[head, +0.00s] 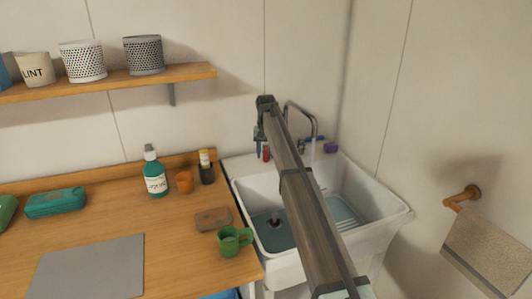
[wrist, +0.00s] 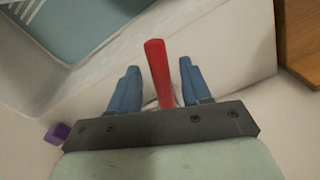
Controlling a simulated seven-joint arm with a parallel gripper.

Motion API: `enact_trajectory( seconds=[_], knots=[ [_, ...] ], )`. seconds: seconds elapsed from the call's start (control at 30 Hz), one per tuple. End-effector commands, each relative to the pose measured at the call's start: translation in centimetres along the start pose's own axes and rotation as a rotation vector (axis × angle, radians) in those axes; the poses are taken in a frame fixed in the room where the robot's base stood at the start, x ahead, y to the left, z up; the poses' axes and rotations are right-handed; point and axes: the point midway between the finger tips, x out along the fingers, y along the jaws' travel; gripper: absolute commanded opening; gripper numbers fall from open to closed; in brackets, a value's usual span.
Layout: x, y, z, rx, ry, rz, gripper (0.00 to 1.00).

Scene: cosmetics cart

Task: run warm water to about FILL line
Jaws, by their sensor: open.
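A white sink (head: 380,213) stands right of the counter, with a grey arched tap (head: 316,124) at its back. A red lever (head: 266,153) stands at the sink's back left. In the wrist view the red lever (wrist: 157,72) rises between the blue fingers of my gripper (wrist: 158,88), with a visible gap on each side. My gripper is open around it; my arm crosses over the sink and hides part of it. The basin floor is blue-teal (head: 275,238) with a dark round drain (head: 274,219). I cannot make out a FILL line or running water.
A green mug (head: 230,242) stands at the counter's right edge beside the sink, near a brown sponge-like block (head: 213,219). A teal bottle (head: 155,172) and orange cup (head: 184,182) stand behind. A purple block (head: 331,147) sits at the sink's back right.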

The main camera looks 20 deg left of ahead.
Motion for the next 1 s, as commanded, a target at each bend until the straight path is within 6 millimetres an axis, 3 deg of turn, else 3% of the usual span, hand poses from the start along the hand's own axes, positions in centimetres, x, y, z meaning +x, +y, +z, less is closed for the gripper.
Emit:
enact_trajectory(
  seconds=[0.27, 0.7, 1.0],
  knots=[
    [-1.6, 0.0, 0.0, 0.000, 0.000, 0.000, 0.48],
    [-9.8, 0.0, -0.1, 0.000, 0.001, 0.000, 0.48],
    [-13.3, 0.0, -0.1, 0.000, 0.001, 0.000, 0.48]
  ],
)
